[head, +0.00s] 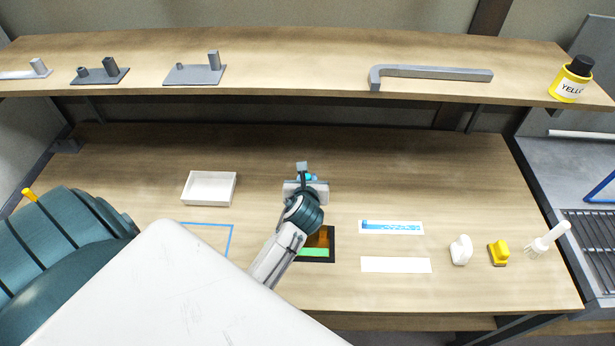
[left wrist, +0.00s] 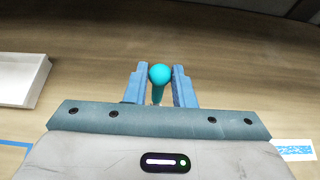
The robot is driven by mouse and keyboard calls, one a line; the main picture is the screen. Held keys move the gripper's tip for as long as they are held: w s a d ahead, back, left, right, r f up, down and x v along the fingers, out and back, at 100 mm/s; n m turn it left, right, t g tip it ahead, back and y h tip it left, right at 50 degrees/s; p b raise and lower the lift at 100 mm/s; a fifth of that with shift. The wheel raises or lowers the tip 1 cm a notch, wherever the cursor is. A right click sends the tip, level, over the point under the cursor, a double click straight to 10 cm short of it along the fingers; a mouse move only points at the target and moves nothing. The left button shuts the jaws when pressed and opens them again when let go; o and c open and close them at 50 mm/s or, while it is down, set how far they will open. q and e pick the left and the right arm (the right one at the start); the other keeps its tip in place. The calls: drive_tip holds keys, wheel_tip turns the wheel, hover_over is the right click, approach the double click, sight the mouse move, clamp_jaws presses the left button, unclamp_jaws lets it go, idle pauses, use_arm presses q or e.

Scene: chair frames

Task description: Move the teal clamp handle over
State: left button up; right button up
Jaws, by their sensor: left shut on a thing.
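The teal clamp handle (left wrist: 160,75) shows in the left wrist view as a round knob on a thin stem that runs down between the two blue fingers of my left gripper (left wrist: 158,88). The fingers are shut on it, one on each side. In the head view only a small teal bit of the handle (head: 310,177) shows beside my left gripper (head: 304,182), above the middle of the workbench. My gripper hides most of the handle and the clamp's body there. My right gripper is in neither view.
A white tray (head: 209,188) lies left of the gripper. A dark-framed panel (head: 333,243) lies under my forearm. A blue-marked strip (head: 391,227), white card (head: 396,265), white piece (head: 461,250), yellow piece (head: 498,253) and white brush (head: 546,240) lie right. A shelf (head: 300,75) overhangs the back.

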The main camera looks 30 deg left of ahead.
use_arm(q)
drive_tip(key=shift+w+a+f, duration=0.1)
drive_tip(key=shift+w+a, duration=0.25)
drive_tip(key=shift+w, duration=0.25)
drive_tip(key=shift+w+a+f, duration=0.1)
drive_tip(key=shift+w+a, duration=0.2)
drive_tip(key=shift+w, duration=0.25)
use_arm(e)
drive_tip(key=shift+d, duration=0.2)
use_arm(q)
drive_tip(key=shift+w+a, duration=0.15)
drive_tip(key=shift+w, duration=0.05)
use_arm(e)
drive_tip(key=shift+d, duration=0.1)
use_arm(q)
drive_tip(key=shift+x, duration=1.4)
drive_tip(key=shift+w+a, duration=0.1)
drive_tip(key=shift+w, duration=0.05)
